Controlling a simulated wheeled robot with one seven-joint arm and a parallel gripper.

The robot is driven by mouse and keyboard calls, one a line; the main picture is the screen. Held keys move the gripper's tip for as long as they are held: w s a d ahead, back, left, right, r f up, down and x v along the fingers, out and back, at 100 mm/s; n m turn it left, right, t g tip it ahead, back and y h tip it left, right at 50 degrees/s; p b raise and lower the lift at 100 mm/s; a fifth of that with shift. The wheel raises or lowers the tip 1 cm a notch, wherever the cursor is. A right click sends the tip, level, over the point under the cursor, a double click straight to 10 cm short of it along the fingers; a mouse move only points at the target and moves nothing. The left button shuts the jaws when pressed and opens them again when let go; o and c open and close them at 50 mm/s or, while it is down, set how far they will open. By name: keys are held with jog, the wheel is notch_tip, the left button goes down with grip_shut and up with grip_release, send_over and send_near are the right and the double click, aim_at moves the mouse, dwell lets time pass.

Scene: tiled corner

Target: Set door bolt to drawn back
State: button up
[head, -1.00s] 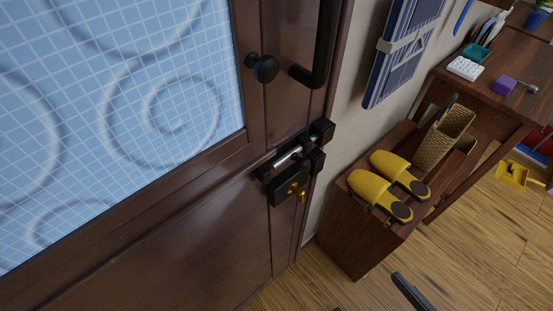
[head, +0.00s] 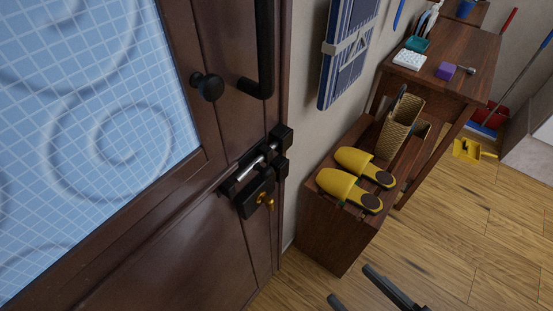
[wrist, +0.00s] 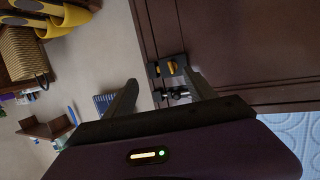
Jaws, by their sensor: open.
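The door bolt (head: 262,160) is a silver rod in black mounts on the brown door (head: 190,250), lying across the door's right edge. Its rod runs to a black end block near the frame. Below it hangs a black box with a small brass piece (head: 266,203). In the wrist view the bolt (wrist: 176,93) shows small, beyond and between my fingers, with a yellow piece near it. My gripper (wrist: 160,90) is open and empty, apart from the bolt. In the head view my gripper's dark fingertips (head: 352,285) enter at the bottom, right of and below the bolt.
A black knob (head: 207,87) and a black pull handle (head: 262,60) sit above the bolt. A wooden shoe cabinet (head: 325,240) with yellow slippers (head: 350,187) and a woven basket (head: 400,128) stands right of the door. Wooden floor (head: 450,230) is open at right.

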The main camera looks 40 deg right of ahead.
jog(key=w+d+r+h, duration=0.1)
jog(key=d, duration=0.1)
jog(key=w+d+r+m+t+h+p, duration=0.1)
jog(key=w+d, duration=0.1)
jog(key=w+d+r+m, duration=0.1)
jog(key=w+d+r, duration=0.1)
jog(key=shift+w+r+h+p, duration=0.1)
jog(key=shift+w+h+p, duration=0.1)
jog(key=shift+h+p, duration=0.2)
jog(key=c, duration=1.1)
jog(key=w+d+m+h, duration=0.1)
jog(key=d+m, duration=0.1)
jog(key=d, duration=0.1)
jog(key=w+d+m+h+p, duration=0.1)
jog(key=w+d+m, duration=0.1)
jog(key=d, duration=0.1)
jog(key=w+d+m+g+h+p, duration=0.1)
jog(key=w+d+m, duration=0.1)
jog(key=d, duration=0.2)
jog(key=shift+d, duration=0.1)
grip_shut()
jog(key=w+d+r+m+t+y+p, duration=0.1)
jog(key=w+d+r+m+y+p, duration=0.25)
jog(key=w+r+y, duration=0.3)
jog(key=s+a+r+n+g+y, duration=0.1)
jog(key=s+a+n+y, duration=0.1)
jog(key=a+y, duration=0.6)
jog(key=shift+s+a+r+n, duration=0.3)
jog(key=shift+s+a+n, duration=0.05)
jog(key=shift+a, duration=0.15)
